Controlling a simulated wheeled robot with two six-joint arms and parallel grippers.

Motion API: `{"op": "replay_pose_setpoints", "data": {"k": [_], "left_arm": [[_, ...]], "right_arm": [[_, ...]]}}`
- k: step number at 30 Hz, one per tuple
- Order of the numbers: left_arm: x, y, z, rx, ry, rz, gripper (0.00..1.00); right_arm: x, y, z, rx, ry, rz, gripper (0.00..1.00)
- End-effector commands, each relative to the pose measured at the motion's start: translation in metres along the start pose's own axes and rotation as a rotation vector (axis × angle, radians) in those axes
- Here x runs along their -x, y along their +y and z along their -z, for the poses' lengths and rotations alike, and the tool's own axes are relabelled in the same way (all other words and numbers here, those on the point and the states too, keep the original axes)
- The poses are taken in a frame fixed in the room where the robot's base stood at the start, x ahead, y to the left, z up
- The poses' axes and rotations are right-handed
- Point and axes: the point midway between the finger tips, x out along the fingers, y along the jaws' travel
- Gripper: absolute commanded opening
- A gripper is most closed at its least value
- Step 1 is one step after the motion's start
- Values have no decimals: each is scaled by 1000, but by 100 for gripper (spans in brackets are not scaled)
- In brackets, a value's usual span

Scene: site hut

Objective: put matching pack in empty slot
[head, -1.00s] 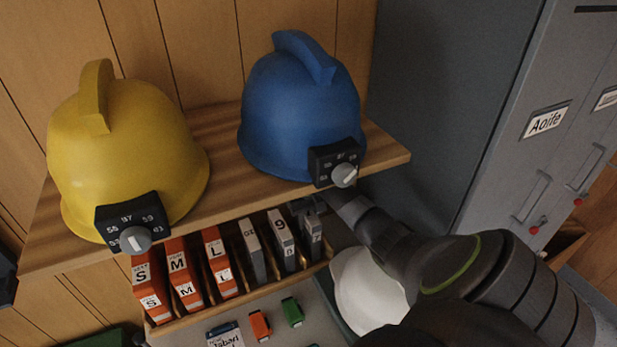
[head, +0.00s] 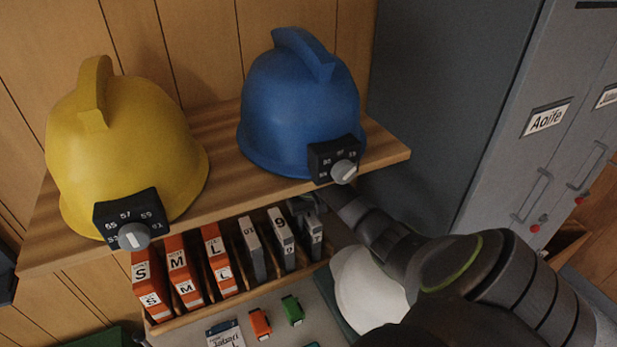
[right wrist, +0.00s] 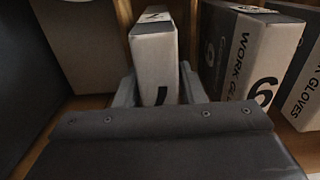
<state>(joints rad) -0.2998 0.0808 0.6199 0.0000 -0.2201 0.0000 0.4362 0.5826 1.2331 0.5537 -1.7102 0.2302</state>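A grey pack (head: 313,237) with a 7 on it stands at the right end of the rack. It also shows in the right wrist view (right wrist: 155,62), between my two fingers. My right gripper (head: 303,206) is at its top, and the fingers lie close against both sides, apparently shut on it. Beside it are a grey 9 pack (head: 281,240) and a grey pack (head: 251,250) that seems to read 10. Orange packs S (head: 151,285), M (head: 183,272) and L (head: 219,260) stand to their left. The pack's lower end is hidden. My left gripper is not in view.
A wooden shelf (head: 225,200) overhangs the rack (head: 240,296), carrying a yellow helmet (head: 130,150) and a blue helmet (head: 300,115) with dials. A white helmet (head: 363,290) sits close below my right arm. Grey lockers (head: 500,190) stand at the right.

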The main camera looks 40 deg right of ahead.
Motion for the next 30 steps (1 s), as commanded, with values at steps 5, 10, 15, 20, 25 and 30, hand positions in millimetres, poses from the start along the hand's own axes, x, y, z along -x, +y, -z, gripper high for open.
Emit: {"op": "replay_pose_setpoints", "data": {"k": [5, 10, 15, 20, 25, 30], "left_arm": [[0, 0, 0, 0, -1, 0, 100], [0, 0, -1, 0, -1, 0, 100], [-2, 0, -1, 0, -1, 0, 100], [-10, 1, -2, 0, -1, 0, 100], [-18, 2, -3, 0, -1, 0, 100], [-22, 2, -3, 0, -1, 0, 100]], "right_arm": [[0, 0, 0, 0, 0, 0, 57], [0, 0, 0, 0, 1, 0, 57], [6, 0, 1, 1, 3, -1, 57], [28, 0, 1, 2, 6, -2, 57], [56, 0, 1, 2, 6, -1, 57], [72, 0, 0, 1, 1, -1, 57]]}}
